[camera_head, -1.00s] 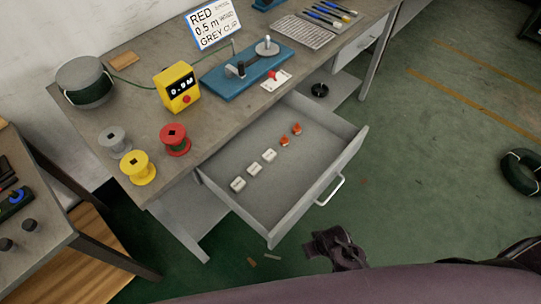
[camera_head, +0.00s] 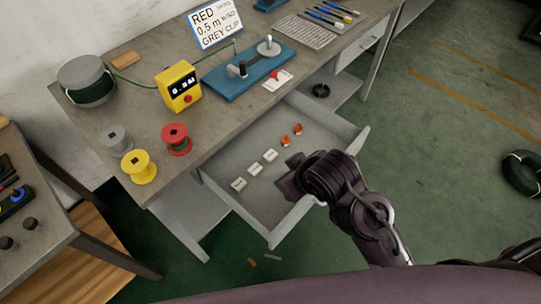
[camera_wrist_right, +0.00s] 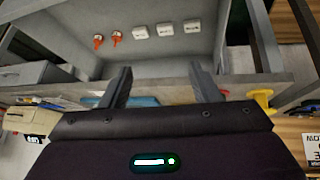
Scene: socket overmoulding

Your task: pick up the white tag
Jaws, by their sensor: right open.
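Several small white tags lie in a row in the open drawer: one at the near left (camera_head: 238,184), one in the middle (camera_head: 254,169) and one farther along (camera_head: 270,155). In the right wrist view they show as a white tag (camera_wrist_right: 140,32), another (camera_wrist_right: 165,29) and a third (camera_wrist_right: 191,26), beyond the fingertips. My right gripper (camera_head: 290,188) is over the drawer's right part, beside the tags and apart from them. In the wrist view its fingers (camera_wrist_right: 160,70) are spread with nothing between them. My left gripper is not in view.
Two orange clips (camera_head: 291,134) lie in the drawer beyond the tags. The drawer's front wall (camera_head: 285,228) and sides surround them. Red (camera_head: 175,140), yellow (camera_head: 139,168) and grey spools, a yellow meter (camera_head: 178,88) and a blue fixture (camera_head: 245,75) stand on the bench above.

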